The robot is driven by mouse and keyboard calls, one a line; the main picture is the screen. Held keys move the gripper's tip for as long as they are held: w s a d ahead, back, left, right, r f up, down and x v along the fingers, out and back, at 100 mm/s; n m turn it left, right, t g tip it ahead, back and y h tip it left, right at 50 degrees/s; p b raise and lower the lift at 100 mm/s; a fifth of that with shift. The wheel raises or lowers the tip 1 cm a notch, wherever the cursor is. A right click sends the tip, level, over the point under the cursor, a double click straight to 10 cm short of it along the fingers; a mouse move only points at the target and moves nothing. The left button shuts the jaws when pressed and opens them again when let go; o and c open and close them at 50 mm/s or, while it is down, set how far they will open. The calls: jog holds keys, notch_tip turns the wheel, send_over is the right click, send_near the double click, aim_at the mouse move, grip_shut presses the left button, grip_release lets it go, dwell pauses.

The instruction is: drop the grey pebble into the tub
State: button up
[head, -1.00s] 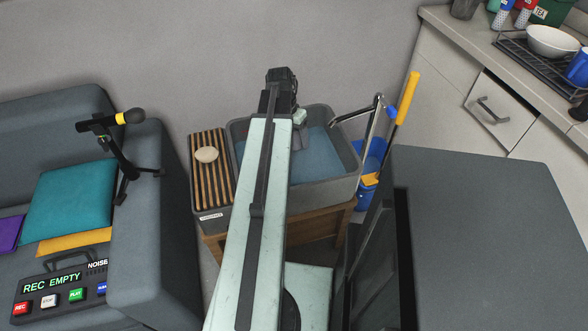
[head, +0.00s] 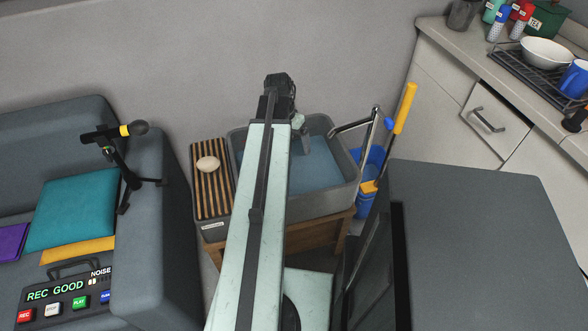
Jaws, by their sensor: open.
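The grey tub (head: 341,204) holds blue water (head: 325,173) and stands on a wooden stand. No grey pebble can be made out; the arm covers the tub's left side. A pale, cream oval stone-like thing (head: 208,163) lies on the slatted rack (head: 212,196) left of the tub.
A tap (head: 352,126) reaches over the tub's right rim. A blue bucket (head: 368,190) and a yellow-handled tool (head: 404,108) stand to the right. A sofa with a microphone (head: 125,130) and a recorder (head: 65,296) reading "REC GOOD" is at left.

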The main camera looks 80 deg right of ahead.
jog(key=r+p, duration=0.2)
jog(key=r, duration=0.1)
jog(key=w+r+p, duration=0.1)
jog(key=r, duration=0.1)
jog(key=shift+r+p, duration=0.1)
jog(key=shift+p, duration=0.3)
jog(key=shift+s, duration=0.1)
jog(key=shift+s, duration=0.1)
